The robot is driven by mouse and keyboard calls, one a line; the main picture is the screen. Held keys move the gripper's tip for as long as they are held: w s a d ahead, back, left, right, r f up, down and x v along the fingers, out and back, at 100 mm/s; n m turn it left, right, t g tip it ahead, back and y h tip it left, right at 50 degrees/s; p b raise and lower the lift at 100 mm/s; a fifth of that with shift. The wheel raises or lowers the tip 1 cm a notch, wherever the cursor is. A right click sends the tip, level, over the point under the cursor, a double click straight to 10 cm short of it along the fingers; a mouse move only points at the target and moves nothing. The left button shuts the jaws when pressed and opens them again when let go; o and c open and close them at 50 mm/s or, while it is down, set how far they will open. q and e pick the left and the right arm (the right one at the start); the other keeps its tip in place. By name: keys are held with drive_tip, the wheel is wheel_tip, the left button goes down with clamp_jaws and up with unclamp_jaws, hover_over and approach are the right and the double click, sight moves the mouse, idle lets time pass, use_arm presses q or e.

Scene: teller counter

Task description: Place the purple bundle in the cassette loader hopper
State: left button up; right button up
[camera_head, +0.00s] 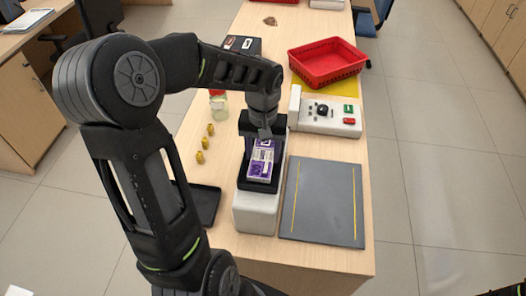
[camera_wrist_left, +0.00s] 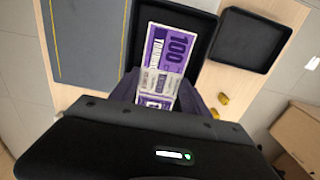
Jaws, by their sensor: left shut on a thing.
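The purple bundle (camera_head: 261,162) is a banded stack of notes with a white band. It lies in the black hopper of the white cassette loader (camera_head: 257,214). In the left wrist view the bundle (camera_wrist_left: 165,58) shows its printed face inside the black hopper (camera_wrist_left: 201,27). My left gripper (camera_head: 264,136) is over the far end of the bundle and shut on it. The fingertips are partly hidden by the bundle and wrist housing. My right gripper is not clearly in view; only a dark part shows at the lower right corner.
A grey mat (camera_head: 323,203) with yellow lines lies right of the loader. A control box (camera_head: 330,117) with buttons and a red basket (camera_head: 327,61) are behind. Several small yellow items (camera_head: 205,143) and a black tray (camera_head: 204,207) are on the left.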

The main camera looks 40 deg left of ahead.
sight(263, 156)
use_arm(q)
drive_tip(key=shift+f, duration=0.2)
drive_tip(key=shift+f, duration=0.25)
drive_tip(key=o, duration=1.3)
drive_tip(key=shift+r, duration=0.1)
wheel_tip(263, 156, up, 12)
drive_tip(key=shift+r+b, duration=0.15)
drive_tip(key=shift+b, duration=0.3)
